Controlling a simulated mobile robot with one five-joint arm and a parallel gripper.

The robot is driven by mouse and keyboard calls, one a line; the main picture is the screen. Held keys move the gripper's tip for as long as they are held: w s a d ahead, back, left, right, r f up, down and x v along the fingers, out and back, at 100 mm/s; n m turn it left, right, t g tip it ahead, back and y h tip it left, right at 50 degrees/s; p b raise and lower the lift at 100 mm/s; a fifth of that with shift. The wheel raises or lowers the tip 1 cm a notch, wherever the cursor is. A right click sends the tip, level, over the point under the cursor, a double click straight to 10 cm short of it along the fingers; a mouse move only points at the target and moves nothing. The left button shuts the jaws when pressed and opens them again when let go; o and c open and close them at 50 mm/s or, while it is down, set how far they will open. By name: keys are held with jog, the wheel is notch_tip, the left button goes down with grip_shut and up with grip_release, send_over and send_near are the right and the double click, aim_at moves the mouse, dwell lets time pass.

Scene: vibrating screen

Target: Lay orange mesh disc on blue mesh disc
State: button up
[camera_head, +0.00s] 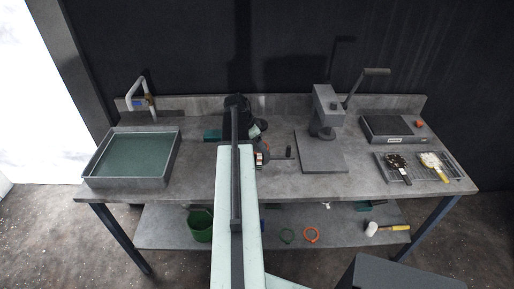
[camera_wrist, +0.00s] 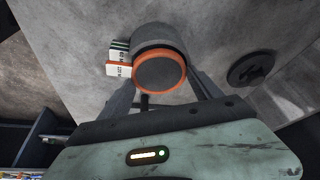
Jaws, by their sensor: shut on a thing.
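The orange mesh disc (camera_wrist: 160,73) shows in the wrist view as an orange rim around a dark grey face, with a white, orange-edged tab at its left. My gripper (camera_wrist: 163,86) has a finger at each side of it and is shut on it. A grey cylindrical body lies directly behind the disc; whether they touch is unclear. In the head view my arm hides most of the gripper, and a bit of orange (camera_head: 259,158) shows beside it. I cannot make out a blue mesh disc in either view.
A black device (camera_head: 237,104) stands behind my arm. A grey tray (camera_head: 124,183) is at left, a press (camera_head: 326,105) at centre right, and a wire rack (camera_head: 407,177) with brushes at right. Orange (camera_head: 312,241) and green (camera_head: 287,242) rings lie on the lower shelf.

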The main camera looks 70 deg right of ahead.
jog(key=shift+w+a+f, duration=0.15)
jog(key=shift+a+f, duration=0.05)
jog(key=shift+w+f, duration=0.1)
jog(key=shift+f, duration=0.1)
jog(key=shift+a+f+b, duration=0.3)
jog(key=shift+a+b, duration=0.15)
jog(key=shift+b, duration=0.1)
jog(key=o, duration=1.4)
jog(key=shift+d+r+p, duration=0.2)
jog(key=shift+r+p, duration=0.35)
jog(key=shift+p, duration=0.15)
jog(key=p+v, duration=0.3)
jog(key=v, duration=0.1)
jog(key=p+v, duration=0.3)
jog(key=p, duration=0.1)
jog(key=p+v, duration=0.4)
jog(key=shift+w+d+r, duration=0.1)
jog(key=shift+d+r, duration=0.1)
jog(key=shift+r, duration=0.15)
